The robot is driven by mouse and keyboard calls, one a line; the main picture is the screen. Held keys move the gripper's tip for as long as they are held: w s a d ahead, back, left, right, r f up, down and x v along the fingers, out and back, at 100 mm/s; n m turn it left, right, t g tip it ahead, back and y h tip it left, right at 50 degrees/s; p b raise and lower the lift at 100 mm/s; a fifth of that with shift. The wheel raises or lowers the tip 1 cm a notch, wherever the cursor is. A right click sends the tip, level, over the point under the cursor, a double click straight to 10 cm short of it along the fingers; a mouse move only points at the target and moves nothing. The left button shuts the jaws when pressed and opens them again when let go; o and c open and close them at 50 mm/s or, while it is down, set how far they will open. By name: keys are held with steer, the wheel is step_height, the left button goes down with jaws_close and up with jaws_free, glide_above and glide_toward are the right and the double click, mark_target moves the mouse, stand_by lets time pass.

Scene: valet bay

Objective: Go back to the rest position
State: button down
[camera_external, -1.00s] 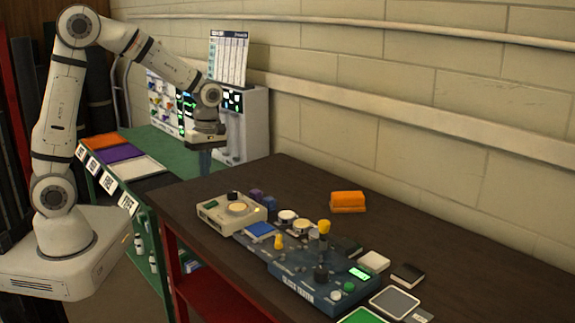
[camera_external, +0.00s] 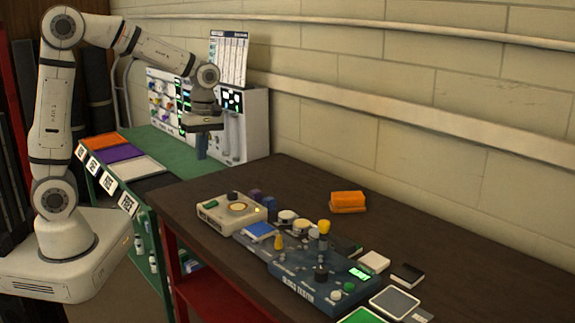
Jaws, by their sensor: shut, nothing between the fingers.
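My gripper (camera_external: 203,150) hangs from the raised arm, pointing down, in front of the white panel (camera_external: 243,122) on the green bench. Its fingers look like one narrow dark block, shut and with nothing held. It is clear of the dark table, near that table's far left end. The fingertips are small and partly lost against the green bench.
The dark table (camera_external: 420,235) holds a blue console (camera_external: 318,280), a beige box with a dial (camera_external: 230,213), an orange block (camera_external: 347,202) and small pads. The green bench (camera_external: 180,152) carries orange, purple and white mats. A block wall stands behind both.

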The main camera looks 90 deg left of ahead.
steer(key=s+d+r+m+t, duration=0.1)
steer(key=s+d+m, duration=0.2)
steer(key=d+m, duration=0.4)
steer(key=s+d+r+m+t, duration=0.1)
steer(key=s+d+m+t, duration=0.1)
steer(key=d+m, duration=0.6)
steer(key=s+d+m+t+y, duration=0.1)
steer(key=s+d+m, duration=0.3)
steer(key=d+m, duration=0.4)
steer(key=m, duration=0.3)
steer(key=shift+s+r+m, duration=0.15)
steer(key=shift+r+m, duration=0.25)
